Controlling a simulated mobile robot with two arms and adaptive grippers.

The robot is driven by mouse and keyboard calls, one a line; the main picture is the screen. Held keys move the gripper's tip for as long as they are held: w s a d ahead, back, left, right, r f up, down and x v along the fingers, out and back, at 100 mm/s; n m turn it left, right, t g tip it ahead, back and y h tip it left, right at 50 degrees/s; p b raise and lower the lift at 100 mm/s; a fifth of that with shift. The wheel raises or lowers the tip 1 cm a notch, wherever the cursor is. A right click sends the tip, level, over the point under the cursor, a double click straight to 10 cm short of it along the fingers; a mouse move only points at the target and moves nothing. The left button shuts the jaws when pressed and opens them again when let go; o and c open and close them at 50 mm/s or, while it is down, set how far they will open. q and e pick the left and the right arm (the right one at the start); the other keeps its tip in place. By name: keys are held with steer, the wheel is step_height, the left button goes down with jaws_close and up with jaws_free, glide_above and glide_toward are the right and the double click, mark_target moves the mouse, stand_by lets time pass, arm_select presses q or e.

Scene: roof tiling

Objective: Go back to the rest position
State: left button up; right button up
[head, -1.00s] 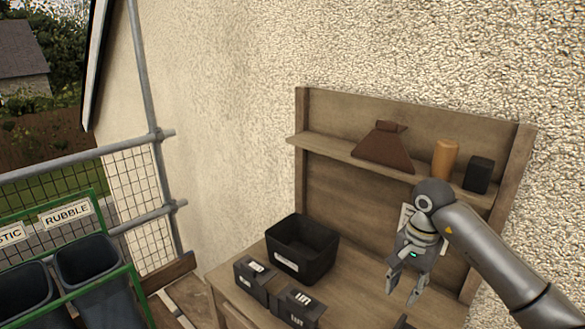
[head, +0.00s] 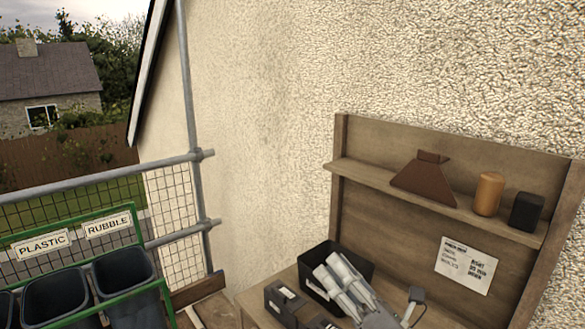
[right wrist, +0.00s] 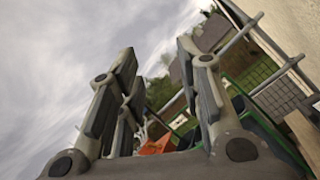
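My right gripper (head: 338,272) is low in the head view, in front of the black open bin (head: 364,262) on the wooden bench. In the right wrist view its fingers (right wrist: 157,60) stand apart with nothing between them, against sky and a house. My left gripper is in neither view.
A bench (head: 254,303) holds small black boxes (head: 283,298). Its shelf (head: 375,178) carries a brown flared piece (head: 424,180), an orange cylinder (head: 488,194) and a dark block (head: 526,212). A notice (head: 465,266) is on the back panel. Scaffold rails (head: 100,170) and labelled bins (head: 124,275) stand left.

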steer(key=s+d+f+m+g+h, duration=0.25)
steer(key=d+f+m+h, duration=0.55)
steer(key=m, duration=0.5)
steer(key=s+d+f+m+g+h, duration=0.1)
steer(key=s+d+f+m+h, duration=0.2)
steer(key=d+f+m+h, duration=0.7)
steer(key=s+a+f+m+g+y, duration=0.25)
steer(key=s+f+m+g, duration=0.3)
steer(key=s+f, duration=0.4)
steer(key=s+a+f+m+g+y, duration=0.1)
steer(key=s+a+f+m+g, duration=0.35)
steer(key=s, duration=0.75)
step_height(320, 180, down, 28)
steer(key=s+d+g, duration=0.2)
steer(key=s+d+f, duration=0.2)
steer(key=s+f, duration=1.2)
steer(key=s, duration=0.2)
steer(key=shift+d+f+g, duration=0.35)
steer(key=shift+f+g, duration=0.05)
steer(key=shift+g, duration=0.05)
steer(key=shift+h, duration=0.25)
